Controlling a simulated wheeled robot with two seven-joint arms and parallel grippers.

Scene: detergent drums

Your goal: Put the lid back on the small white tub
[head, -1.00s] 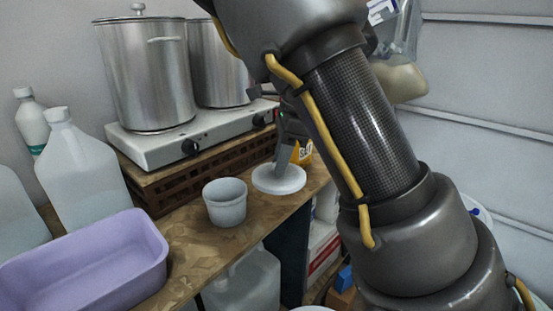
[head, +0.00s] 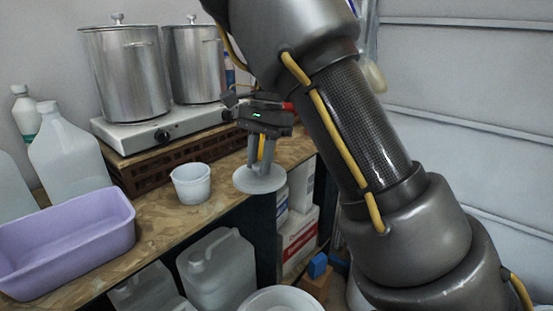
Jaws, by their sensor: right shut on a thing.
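The small white tub (head: 191,184) stands upright and open on the wooden bench, near its front edge. The round white lid (head: 260,181) is held flat by my right gripper (head: 262,164), to the right of the tub and apart from it. The gripper points down, with its fingers shut on the lid's top. The lid overlaps the bench's front edge in the picture; its exact height above the bench is hard to tell. My left gripper is not in view.
A lilac basin (head: 65,240) stands left of the tub. Behind are a hot plate (head: 150,128) with two steel pots (head: 126,75) and a translucent jug (head: 68,150). More jugs (head: 217,268) stand below the bench. A white bucket (head: 281,300) is at the bottom.

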